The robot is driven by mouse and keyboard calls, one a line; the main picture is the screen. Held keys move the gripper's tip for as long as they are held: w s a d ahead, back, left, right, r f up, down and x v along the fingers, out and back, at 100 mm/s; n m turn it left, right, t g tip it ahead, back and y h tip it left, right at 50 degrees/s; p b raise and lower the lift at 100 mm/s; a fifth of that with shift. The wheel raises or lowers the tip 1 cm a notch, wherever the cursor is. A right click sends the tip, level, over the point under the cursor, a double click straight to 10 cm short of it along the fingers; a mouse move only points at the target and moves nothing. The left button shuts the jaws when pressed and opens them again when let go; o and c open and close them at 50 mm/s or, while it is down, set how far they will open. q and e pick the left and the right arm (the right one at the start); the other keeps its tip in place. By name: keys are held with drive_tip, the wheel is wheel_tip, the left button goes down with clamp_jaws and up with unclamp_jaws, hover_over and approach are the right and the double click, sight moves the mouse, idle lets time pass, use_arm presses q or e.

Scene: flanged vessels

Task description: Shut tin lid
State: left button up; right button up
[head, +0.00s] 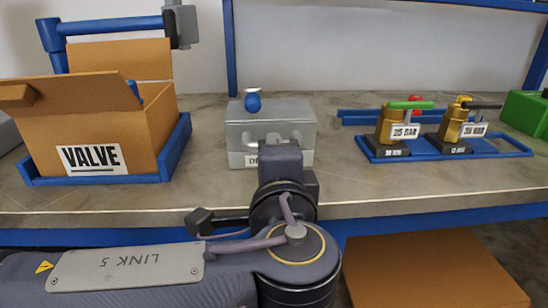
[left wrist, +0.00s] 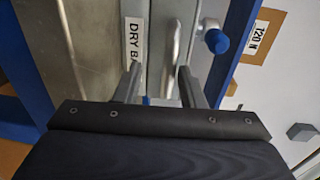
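The tin (head: 238,138) is a grey metal box on the bench, in the middle of the head view. Its pale lid (head: 285,108) looks lowered, but I cannot tell whether it is fully shut. A curved metal handle shows in the left wrist view (left wrist: 172,48), beside the "DRY B" label (left wrist: 133,40). My left gripper (left wrist: 159,68) is open at the tin's front, its fingers apart with the label and handle ahead between them. I cannot tell whether they touch. In the head view my left wrist hides the fingers and part of the tin. My right gripper is not in view.
A blue knob (head: 252,102) shows at the tin's top edge. An open VALVE carton (head: 50,130) stands in a blue tray (head: 180,142) at left. Two brass valves (head: 388,125) (head: 452,125) stand on a blue rack (head: 512,146) at right. Bench between tin and rack is clear.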

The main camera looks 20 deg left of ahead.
use_arm(q)
drive_tip(key=p+v, duration=0.1)
drive_tip(key=v, duration=0.6)
drive_tip(key=shift+s+p, duration=0.2)
drive_tip(key=shift+p, duration=0.1)
drive_tip(key=shift+d+f, duration=0.1)
